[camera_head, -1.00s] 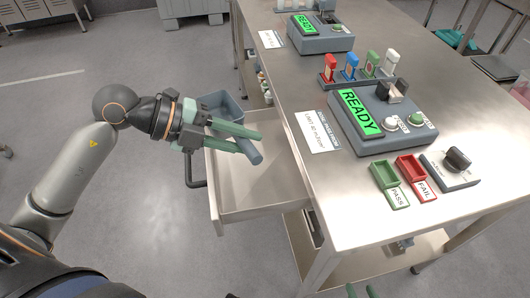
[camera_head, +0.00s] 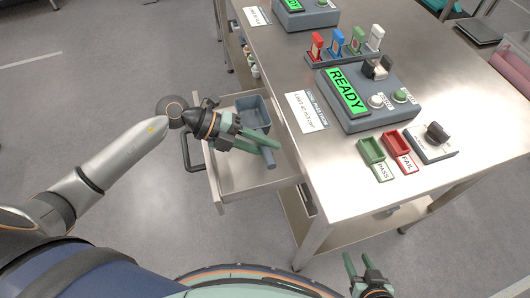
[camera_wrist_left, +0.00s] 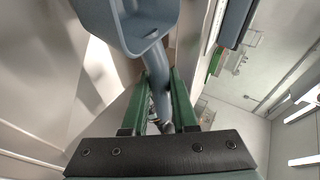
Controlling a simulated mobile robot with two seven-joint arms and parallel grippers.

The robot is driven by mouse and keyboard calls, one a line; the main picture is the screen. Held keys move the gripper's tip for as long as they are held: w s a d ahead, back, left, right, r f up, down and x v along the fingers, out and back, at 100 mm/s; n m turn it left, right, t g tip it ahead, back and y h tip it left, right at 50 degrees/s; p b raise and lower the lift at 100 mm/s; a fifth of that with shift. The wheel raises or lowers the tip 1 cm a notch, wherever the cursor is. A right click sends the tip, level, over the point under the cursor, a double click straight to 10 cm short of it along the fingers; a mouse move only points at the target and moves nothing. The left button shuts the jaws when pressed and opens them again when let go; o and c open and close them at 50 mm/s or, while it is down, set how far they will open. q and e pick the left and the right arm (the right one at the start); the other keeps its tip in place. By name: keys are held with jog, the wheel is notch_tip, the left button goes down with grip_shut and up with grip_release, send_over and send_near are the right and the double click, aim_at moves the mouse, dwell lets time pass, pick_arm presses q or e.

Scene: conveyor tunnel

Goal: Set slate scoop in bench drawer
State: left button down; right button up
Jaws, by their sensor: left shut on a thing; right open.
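The slate scoop is a blue-grey bowl (camera_head: 254,114) with a round handle (camera_head: 268,158). My left gripper (camera_head: 270,147) is shut on its handle, over the pulled-out bench drawer (camera_head: 228,187). The bowl lies toward the drawer's far end; I cannot tell whether the scoop touches the drawer floor. In the left wrist view, the scoop bowl (camera_wrist_left: 135,30) is at the top and the handle runs between the green fingers of the left gripper (camera_wrist_left: 163,76). My right gripper (camera_head: 358,262) is open and empty at the bottom, in front of the bench.
The steel bench top (camera_head: 290,165) is right of the drawer. It carries a READY console (camera_head: 365,98), a green PASS tray (camera_head: 372,152), a red FAIL tray (camera_head: 399,146), a knob box (camera_head: 432,143) and a rack of coloured pieces (camera_head: 343,55). The drawer handle (camera_head: 187,158) sticks out left.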

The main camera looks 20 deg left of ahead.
pick_arm(q)
jog(key=shift+f, duration=1.8)
jog(key=shift+f, duration=0.1)
jog(key=c, duration=0.7)
grip_release()
jog(key=shift+a+r, duration=0.2)
jog(key=shift+v, duration=5.85)
jog(key=shift+s, duration=0.1)
